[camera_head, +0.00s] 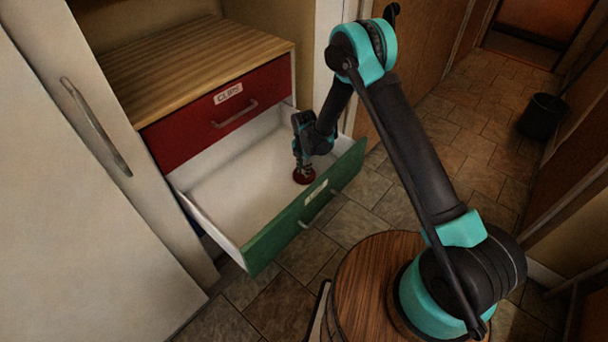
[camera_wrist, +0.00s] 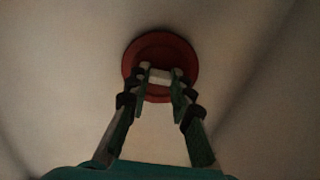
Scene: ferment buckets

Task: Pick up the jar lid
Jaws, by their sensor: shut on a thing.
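The jar lid (camera_head: 304,177) is a small, round, dark red disc inside the open green-fronted drawer (camera_head: 306,209), toward its right side. In the wrist view the lid (camera_wrist: 160,48) has a pale block-like knob (camera_wrist: 159,76) at its middle. My gripper (camera_head: 302,168) reaches down into the drawer from above, right over the lid. In the wrist view my gripper (camera_wrist: 160,83) has its two fingers on either side of the knob, shut on it. I cannot tell whether the lid touches the drawer floor.
A shut red drawer (camera_head: 197,121) labelled "CLIPS" is above the open one, under a wooden top (camera_head: 185,60). A white door with a handle (camera_head: 97,125) stands at the left. A dark bin (camera_head: 541,116) stands far right. The drawer floor around the lid is bare.

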